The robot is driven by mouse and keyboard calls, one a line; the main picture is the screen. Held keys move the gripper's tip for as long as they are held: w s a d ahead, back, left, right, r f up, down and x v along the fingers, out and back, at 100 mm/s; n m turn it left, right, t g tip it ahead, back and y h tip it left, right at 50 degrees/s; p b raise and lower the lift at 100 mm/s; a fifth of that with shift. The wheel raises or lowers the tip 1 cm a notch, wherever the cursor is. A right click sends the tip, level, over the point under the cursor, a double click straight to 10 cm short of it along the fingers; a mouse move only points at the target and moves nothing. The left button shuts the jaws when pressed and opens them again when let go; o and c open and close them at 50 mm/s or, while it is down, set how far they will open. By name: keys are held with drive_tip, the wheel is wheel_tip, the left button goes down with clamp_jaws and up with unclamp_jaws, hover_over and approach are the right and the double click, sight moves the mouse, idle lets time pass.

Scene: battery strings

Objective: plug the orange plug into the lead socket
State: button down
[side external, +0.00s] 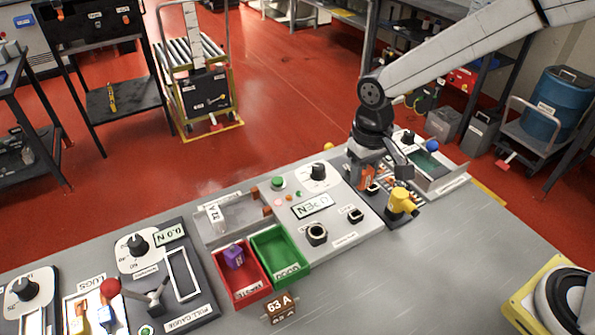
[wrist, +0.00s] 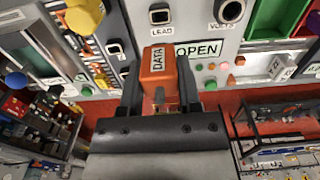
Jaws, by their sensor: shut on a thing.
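My gripper (wrist: 157,88) is shut on the orange plug (wrist: 157,65), a block marked DATA, held between the two fingers. In the side external view my gripper (side external: 371,156) points down with the orange plug (side external: 366,176) low over the right end of the bench panels. The lead socket (wrist: 160,15) is a dark square opening with a pale rim, above its LEAD label in the wrist view. It appears to be the right-hand socket (side external: 355,215) below the OPEN display in the side external view. The plug is apart from it. The plug's lower end is hidden.
A VOLTS socket (wrist: 228,10) is beside the lead socket. Another small socket (wrist: 113,48) lies left of the plug. A yellow knob-like part (side external: 402,201) stands close to my gripper. Red (side external: 240,290) and green (side external: 280,254) bins are further left. The front bench is mostly clear.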

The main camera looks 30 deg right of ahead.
drive_tip(key=shift+f, duration=0.2)
drive_tip(key=shift+f, duration=2.7)
drive_tip(key=shift+f, duration=1.45)
drive_tip(key=shift+c, duration=1.1)
unclamp_jaws()
drive_tip(key=shift+r, duration=3.9)
drive_tip(key=shift+d, duration=0.1)
